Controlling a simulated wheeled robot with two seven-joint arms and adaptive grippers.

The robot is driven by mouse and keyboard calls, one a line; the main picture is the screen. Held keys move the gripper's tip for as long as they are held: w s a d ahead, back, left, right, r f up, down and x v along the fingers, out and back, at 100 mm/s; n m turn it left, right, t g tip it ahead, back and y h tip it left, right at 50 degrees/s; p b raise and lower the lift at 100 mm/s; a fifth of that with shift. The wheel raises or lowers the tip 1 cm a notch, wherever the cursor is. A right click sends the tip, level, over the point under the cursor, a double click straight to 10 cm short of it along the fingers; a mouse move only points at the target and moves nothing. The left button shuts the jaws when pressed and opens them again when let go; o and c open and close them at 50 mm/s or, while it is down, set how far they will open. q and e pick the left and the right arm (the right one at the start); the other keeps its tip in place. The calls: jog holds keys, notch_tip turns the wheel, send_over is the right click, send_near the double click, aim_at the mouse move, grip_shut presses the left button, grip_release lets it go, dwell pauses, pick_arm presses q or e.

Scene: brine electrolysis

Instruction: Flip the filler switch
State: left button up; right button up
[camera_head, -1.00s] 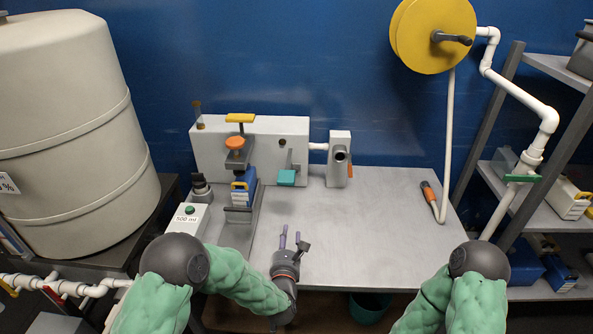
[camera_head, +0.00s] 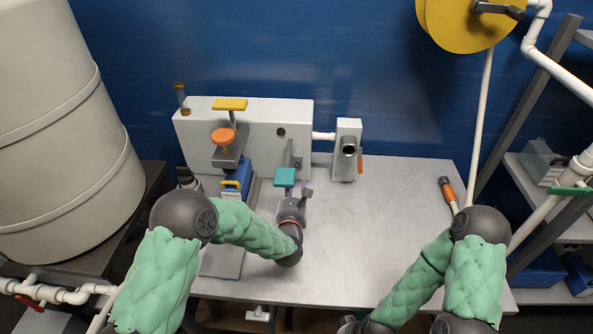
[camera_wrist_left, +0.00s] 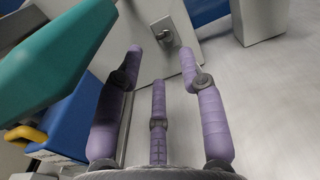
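A small metal toggle (camera_wrist_left: 165,36) shows on the white panel in the left wrist view; it looks like the filler switch. In the head view a small dark round fitting (camera_head: 281,132) on the white machine (camera_head: 255,150) may be the same part. My left gripper (camera_wrist_left: 161,62) has its purple fingers spread, open and empty, with the toggle just beyond the fingertips and apart from them. The right gripper's fingers are not visible.
The teal block (camera_head: 285,177) is close beside my left gripper and also shows large in the wrist view (camera_wrist_left: 45,65). A blue part with a yellow handle (camera_head: 235,185) stands left of it. An orange-handled tool (camera_head: 447,188) lies at right. The table's middle right is clear.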

aim_at(297, 166)
pick_arm(q)
jog(key=w+b, duration=0.1)
jog(key=w, duration=0.6)
jog(key=shift+w+b, duration=0.2)
jog(key=shift+b, duration=0.15)
grip_shut()
